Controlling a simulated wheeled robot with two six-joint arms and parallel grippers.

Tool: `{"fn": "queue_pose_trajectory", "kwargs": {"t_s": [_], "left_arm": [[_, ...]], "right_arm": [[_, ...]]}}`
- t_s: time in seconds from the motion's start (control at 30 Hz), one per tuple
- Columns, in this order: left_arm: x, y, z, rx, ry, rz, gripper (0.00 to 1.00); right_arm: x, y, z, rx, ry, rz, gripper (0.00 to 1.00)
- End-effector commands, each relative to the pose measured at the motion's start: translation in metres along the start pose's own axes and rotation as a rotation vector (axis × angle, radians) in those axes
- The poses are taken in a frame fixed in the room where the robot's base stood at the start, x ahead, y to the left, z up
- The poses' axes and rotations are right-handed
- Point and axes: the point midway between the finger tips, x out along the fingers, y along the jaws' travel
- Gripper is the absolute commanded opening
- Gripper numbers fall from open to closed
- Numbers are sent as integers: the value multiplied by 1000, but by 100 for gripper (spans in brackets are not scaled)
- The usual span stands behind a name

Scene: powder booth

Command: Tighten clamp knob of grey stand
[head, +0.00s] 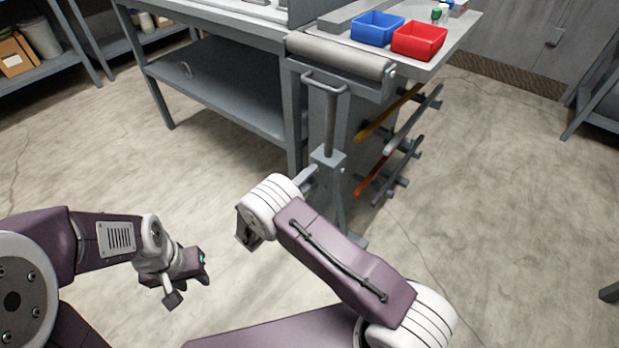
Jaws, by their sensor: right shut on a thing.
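The grey stand (329,125) stands upright on the floor in front of the bench corner, with a bar across its top, a clamp block partway down its post and legs below. My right gripper (308,180) is at the left side of the post, just below the clamp block, mostly hidden behind my white wrist. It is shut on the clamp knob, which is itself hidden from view. My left gripper (188,284) is low at the left, well away from the stand. It is open and empty, its fingers spread apart.
The grey bench (215,95) stands behind the stand, with a roller (340,55) at its edge. A blue bin (377,28) and a red bin (419,40) sit on top. Several bars hang on a side rack (398,150) right of the stand. The floor left and right is clear.

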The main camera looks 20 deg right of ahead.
Motion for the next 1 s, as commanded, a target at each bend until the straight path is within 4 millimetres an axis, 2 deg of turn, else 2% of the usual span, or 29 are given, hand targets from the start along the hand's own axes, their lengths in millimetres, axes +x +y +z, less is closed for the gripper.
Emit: {"fn": "queue_pose_trajectory", "kwargs": {"t_s": [0.33, 0.37, 0.43, 0.77, 0.87, 1.0], "left_arm": [[0, 0, 0, 0, 0, 0, 36], [0, 0, 0, 0, 0, 0, 36], [0, 0, 0, 0, 0, 0, 36], [-1, 0, 0, 0, 0, 0, 36], [-8, 0, -1, 0, 0, 0, 36], [-18, 0, -2, 0, 0, 0, 36]], "right_arm": [[0, -1, 0, 0, 1, -3, 2], [0, -1, 0, 0, 1, -3, 45], [0, -1, 0, 0, 1, -2, 64], [-3, 0, 0, 1, 1, -1, 64], [-17, 2, -1, 1, 5, -2, 64], [-50, 3, -1, 0, 6, -1, 64]]}}
